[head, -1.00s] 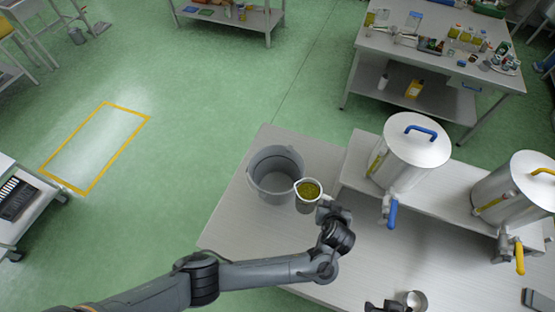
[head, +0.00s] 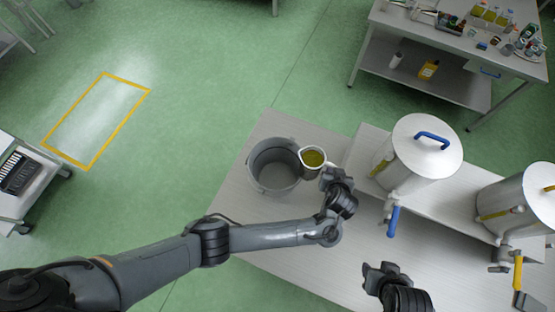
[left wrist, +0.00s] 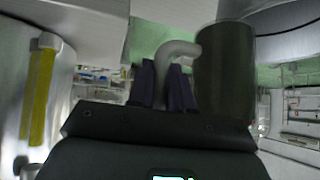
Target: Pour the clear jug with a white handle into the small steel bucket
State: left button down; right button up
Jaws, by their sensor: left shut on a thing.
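The clear jug (head: 312,159) holds yellow-green liquid and sits beside the right rim of the open grey bucket (head: 273,181), overlapping that rim in the head view. The jug looks close to upright. My left gripper (head: 329,177) is shut on its pale handle. In the left wrist view the handle (left wrist: 178,47) runs between the two fingers (left wrist: 166,85), with the dark-looking jug body (left wrist: 226,75) to their right. The bucket looks empty and stands on the pale table. My right gripper (head: 380,270) is over the table's front part; its finger gap is unclear.
A steel drum with a blue lid handle (head: 415,160) and another drum (head: 518,205) stand on a raised shelf (head: 360,160) to the right. Their taps (head: 393,220) stick out toward the front. The pale table (head: 235,205) is clear left of the bucket.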

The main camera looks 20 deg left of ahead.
aim_at(324, 160)
pick_arm(q)
jog(key=shift+r, duration=0.1)
jog(key=shift+r, duration=0.1)
jog(key=shift+s+a+r+n+h, duration=0.1)
jog(key=shift+a+r+n+h, duration=0.35)
jog(key=shift+r+h, duration=0.35)
jog(key=shift+a+r+n+h, duration=0.25)
jog(key=shift+a+r+h, duration=0.25)
jog(key=shift+r+h, duration=0.3)
jog(key=shift+a+r+n+h, duration=0.3)
jog(key=shift+a+n+h, duration=0.1)
jog(key=shift+a+h, duration=0.3)
jog(key=shift+a+r+n+h, duration=0.4)
jog(key=shift+a+r+h, duration=0.25)
jog(key=shift+r, duration=0.25)
jog(key=shift+a+f+h, duration=0.25)
jog(key=shift+f+h, duration=0.1)
jog(key=shift+a+f+n+h, duration=0.2)
jog(key=shift+f+n+h, duration=0.1)
jog(key=shift+a+h, duration=0.2)
jog(key=shift+h, duration=0.2)
jog(key=shift+a+n+t+h, duration=0.15)
jog(key=shift+n+t+h, duration=0.15)
jog(key=shift+n+t, duration=0.1)
